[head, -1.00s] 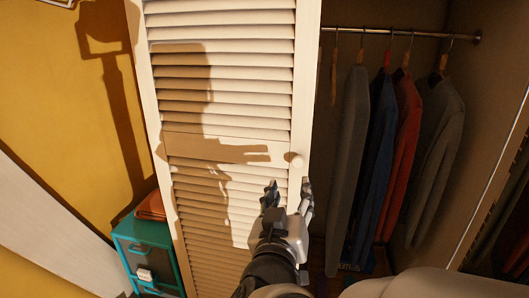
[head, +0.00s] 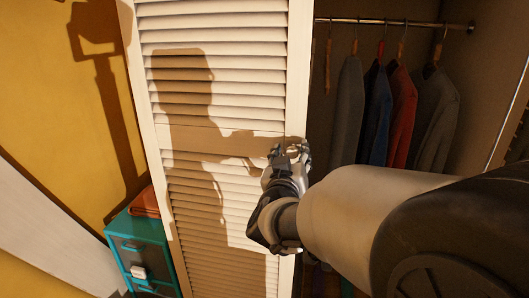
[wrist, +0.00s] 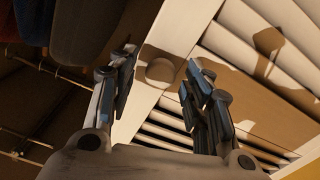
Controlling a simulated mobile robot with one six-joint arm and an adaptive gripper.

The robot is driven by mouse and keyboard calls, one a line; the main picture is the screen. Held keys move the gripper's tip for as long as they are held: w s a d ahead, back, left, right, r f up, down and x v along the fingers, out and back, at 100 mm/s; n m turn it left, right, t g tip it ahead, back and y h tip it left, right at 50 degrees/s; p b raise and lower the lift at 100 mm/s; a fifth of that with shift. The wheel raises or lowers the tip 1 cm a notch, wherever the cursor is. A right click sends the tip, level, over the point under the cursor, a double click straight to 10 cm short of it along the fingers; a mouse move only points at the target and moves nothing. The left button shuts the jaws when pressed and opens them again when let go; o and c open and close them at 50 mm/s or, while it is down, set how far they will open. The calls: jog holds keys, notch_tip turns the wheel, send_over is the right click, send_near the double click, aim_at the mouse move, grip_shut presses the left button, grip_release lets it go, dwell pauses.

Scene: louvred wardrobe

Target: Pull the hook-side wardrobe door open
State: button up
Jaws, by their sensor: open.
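A white louvred wardrobe door (head: 210,150) stands left of centre in the head view, with the wardrobe interior showing to its right. My gripper (head: 290,150) is at the door's right edge stile, at knob height, and hides the knob there. In the wrist view the round knob (wrist: 160,71) is on the white stile, in shadow, between and beyond the two open fingers (wrist: 161,60). The fingers stand apart on either side of it, with gaps showing; I cannot tell how deep the knob is between them. No hook is visible.
Jackets (head: 400,115) hang from a metal rail (head: 390,22) inside the wardrobe, right of the door. A teal cabinet (head: 140,250) with an orange item (head: 146,202) on top stands left of the door, by the yellow wall (head: 45,110). My arm covers the lower right.

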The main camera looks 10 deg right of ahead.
jog(key=shift+c, duration=0.2)
grip_shut()
dwell(0.3)
